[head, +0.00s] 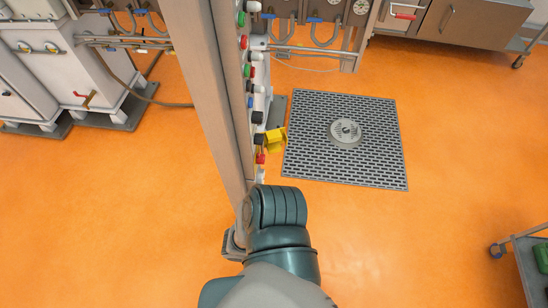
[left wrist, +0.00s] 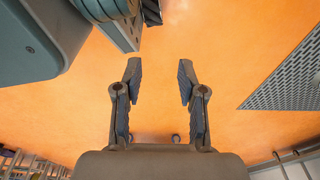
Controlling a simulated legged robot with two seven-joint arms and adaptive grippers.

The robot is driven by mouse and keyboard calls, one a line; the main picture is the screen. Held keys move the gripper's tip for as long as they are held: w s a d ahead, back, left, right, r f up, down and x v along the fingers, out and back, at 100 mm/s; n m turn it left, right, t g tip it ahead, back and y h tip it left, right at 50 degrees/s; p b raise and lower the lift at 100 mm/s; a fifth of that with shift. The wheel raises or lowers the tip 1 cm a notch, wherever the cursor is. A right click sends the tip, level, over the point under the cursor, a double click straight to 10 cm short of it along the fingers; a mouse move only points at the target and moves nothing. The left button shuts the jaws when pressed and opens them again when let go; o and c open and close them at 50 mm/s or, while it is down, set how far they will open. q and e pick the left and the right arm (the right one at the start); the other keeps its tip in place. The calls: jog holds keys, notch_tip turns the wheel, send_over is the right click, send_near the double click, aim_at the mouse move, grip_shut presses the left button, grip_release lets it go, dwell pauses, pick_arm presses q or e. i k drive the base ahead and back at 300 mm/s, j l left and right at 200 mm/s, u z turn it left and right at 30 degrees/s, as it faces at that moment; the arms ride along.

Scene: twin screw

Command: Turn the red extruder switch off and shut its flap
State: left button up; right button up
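A yellow flap (head: 275,138) sticks out from the right side of the tall control panel (head: 205,75) in the head view and looks open. A small red switch (head: 260,158) shows just below it. Its on or off position is too small to tell. A teal and grey arm of mine rises from the bottom, its upper end just below the red switch. No gripper fingers are visible in the head view. In the left wrist view my left gripper (left wrist: 159,82) is open and empty, with orange floor behind it. The switch and flap are not recognisable there.
Several coloured knobs and buttons line the panel edge above the flap. A floor grate (head: 375,150) with a round drain lies to the right and also shows in the left wrist view (left wrist: 292,88). A trolley (head: 530,270) stands at lower right. Much of the orange floor is clear.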

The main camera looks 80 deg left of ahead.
aim_at(260, 159)
jog(key=i+j+u, duration=0.15)
jog(key=u, duration=0.3)
jog(key=i+u, duration=0.65)
jog(key=u, duration=0.25)
jog(key=i+l+u, duration=0.15)
jog(key=u, duration=0.3)
jog(key=i+j+u, duration=0.1)
jog(key=i+u, duration=0.25)
jog(key=i, duration=0.45)
jog(key=i+u, duration=0.3)
jog(key=i, duration=0.45)
jog(key=i+u, duration=0.15)
jog(key=u, duration=0.25)
jog(key=i+l+u, duration=0.1)
jog(key=u, duration=0.35)
jog(key=i+l+u, duration=0.15)
jog(key=u, duration=0.25)
jog(key=i+l+u, duration=0.2)
jog(key=u, duration=2.45)
